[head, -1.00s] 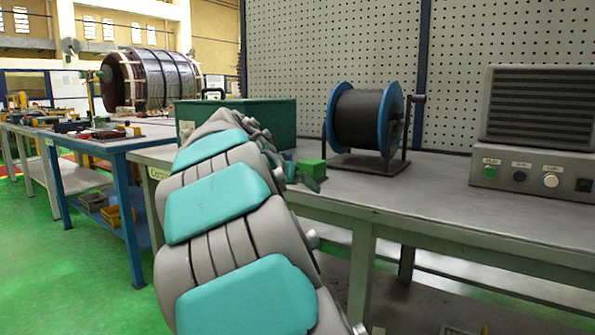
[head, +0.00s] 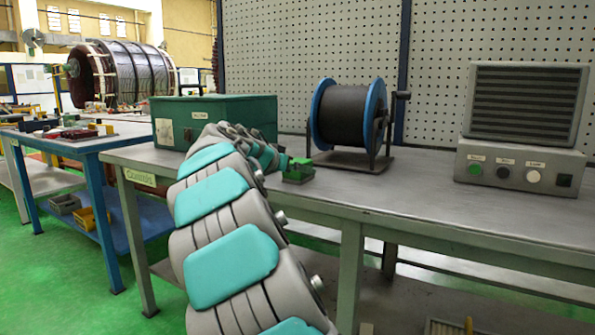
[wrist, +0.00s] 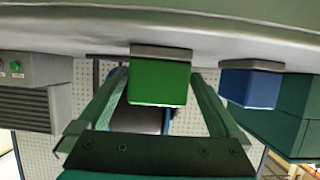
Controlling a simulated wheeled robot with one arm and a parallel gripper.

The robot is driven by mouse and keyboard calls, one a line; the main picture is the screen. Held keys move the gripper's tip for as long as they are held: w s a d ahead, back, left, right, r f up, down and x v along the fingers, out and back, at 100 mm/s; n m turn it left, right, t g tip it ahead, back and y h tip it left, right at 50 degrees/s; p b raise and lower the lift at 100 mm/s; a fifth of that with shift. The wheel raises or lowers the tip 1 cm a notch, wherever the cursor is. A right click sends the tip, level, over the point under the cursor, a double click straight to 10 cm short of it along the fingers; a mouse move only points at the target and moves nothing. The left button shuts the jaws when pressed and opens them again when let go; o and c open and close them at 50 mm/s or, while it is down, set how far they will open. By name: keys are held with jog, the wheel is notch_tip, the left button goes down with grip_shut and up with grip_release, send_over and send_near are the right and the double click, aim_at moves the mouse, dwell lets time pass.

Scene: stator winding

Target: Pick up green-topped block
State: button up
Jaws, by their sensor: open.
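The green-topped block (head: 300,166) stands on the workbench, just beyond the end of my arm. In the wrist view, which shows the scene upside down, the green block (wrist: 158,82) has a grey base against the bench surface. My gripper (wrist: 160,84) is open, with one finger on each side of the block in that view. Whether either finger touches it, I cannot tell. In the head view my arm hides most of the gripper.
A blue block (wrist: 250,88) stands beside the green one. A green box (head: 225,108) is behind my arm. A black spool with blue flanges (head: 347,112) stands behind the block. A grey control box (head: 520,165) is at the right. The bench front right is clear.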

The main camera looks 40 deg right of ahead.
jog(key=p+x, duration=0.1)
jog(key=x, duration=0.3)
jog(key=shift+d, duration=0.35)
jog(key=shift+c, duration=0.2)
grip_shut()
